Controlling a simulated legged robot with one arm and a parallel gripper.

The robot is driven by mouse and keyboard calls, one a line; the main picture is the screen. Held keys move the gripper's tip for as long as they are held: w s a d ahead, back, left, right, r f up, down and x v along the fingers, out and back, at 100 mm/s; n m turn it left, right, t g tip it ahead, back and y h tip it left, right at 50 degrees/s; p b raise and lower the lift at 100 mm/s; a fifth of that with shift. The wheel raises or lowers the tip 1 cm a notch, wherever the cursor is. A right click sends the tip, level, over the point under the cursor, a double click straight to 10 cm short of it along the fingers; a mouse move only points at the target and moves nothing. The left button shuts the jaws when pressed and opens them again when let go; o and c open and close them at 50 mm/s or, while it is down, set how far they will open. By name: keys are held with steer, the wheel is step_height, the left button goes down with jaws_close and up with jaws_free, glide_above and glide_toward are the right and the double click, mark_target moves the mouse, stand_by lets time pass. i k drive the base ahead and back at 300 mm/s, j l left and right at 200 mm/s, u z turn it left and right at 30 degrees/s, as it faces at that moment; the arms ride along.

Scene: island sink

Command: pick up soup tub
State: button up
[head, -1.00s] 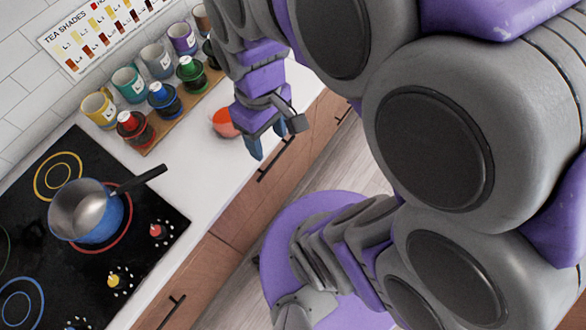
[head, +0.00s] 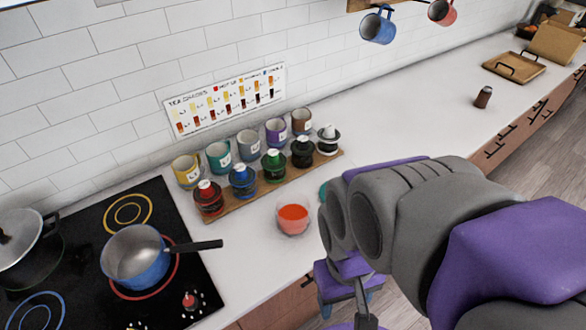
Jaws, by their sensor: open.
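A small clear tub with orange-red contents (head: 293,220), which looks like the soup tub, stands upright on the white counter in front of the wooden rack. My gripper (head: 348,300) is low in the head view, to the right of and below the tub in the picture. It is open and apart from the tub. My arm's links hide part of the gripper and of the counter to the tub's right.
A wooden rack (head: 334,157) of cups and lidded jars stands behind the tub. A blue pot (head: 135,268) sits on the black cooktop at left, its handle pointing toward the tub. A teal item (head: 323,190) is mostly hidden by my arm.

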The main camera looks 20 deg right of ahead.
mark_target(293, 210)
steer(key=u, duration=1.45)
steer(key=j+z, duration=0.35)
steer(key=k+j+z, duration=0.15)
steer(key=j+z, duration=0.25)
steer(key=k+j+z, duration=0.15)
steer(key=z, duration=0.2)
steer(key=k+j+z, duration=0.15)
steer(key=j+z, duration=0.2)
